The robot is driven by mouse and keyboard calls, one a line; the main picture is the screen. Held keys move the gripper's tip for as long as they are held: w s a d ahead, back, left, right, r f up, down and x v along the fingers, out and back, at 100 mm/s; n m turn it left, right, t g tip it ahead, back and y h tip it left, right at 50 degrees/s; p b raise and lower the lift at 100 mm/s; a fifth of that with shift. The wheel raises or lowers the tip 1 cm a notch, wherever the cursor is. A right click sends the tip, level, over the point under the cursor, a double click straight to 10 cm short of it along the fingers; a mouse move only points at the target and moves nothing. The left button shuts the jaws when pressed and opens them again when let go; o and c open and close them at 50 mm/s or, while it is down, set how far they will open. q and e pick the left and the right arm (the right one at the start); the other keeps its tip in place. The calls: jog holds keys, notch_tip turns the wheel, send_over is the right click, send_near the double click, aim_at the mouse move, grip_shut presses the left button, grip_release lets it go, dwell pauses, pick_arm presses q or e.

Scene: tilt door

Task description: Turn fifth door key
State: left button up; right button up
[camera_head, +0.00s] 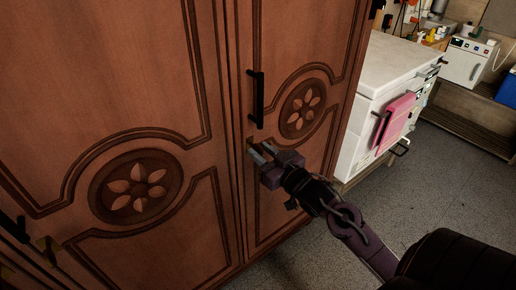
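The wooden door (327,35) on the right has a black vertical handle (257,98). A small brass lock plate (250,143) sits just below the handle, near the door's left edge. My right gripper (262,153) comes in from the lower right, with its two light fingertips at the lock plate. A narrow gap shows between the fingertips. The key itself is hidden or too small to make out, so I cannot tell whether the fingers hold it. My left gripper is not in view.
Another carved wooden door (100,60) fills the left, with a black handle (15,228) and brass key hardware (47,250) at the lower left. A white cabinet (385,85) with a pink towel (396,122) stands right of the wardrobe. Grey floor (440,185) is open at the right.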

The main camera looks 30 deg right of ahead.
jog(key=shift+w+a, duration=0.1)
jog(key=shift+w, duration=0.85)
grip_shut()
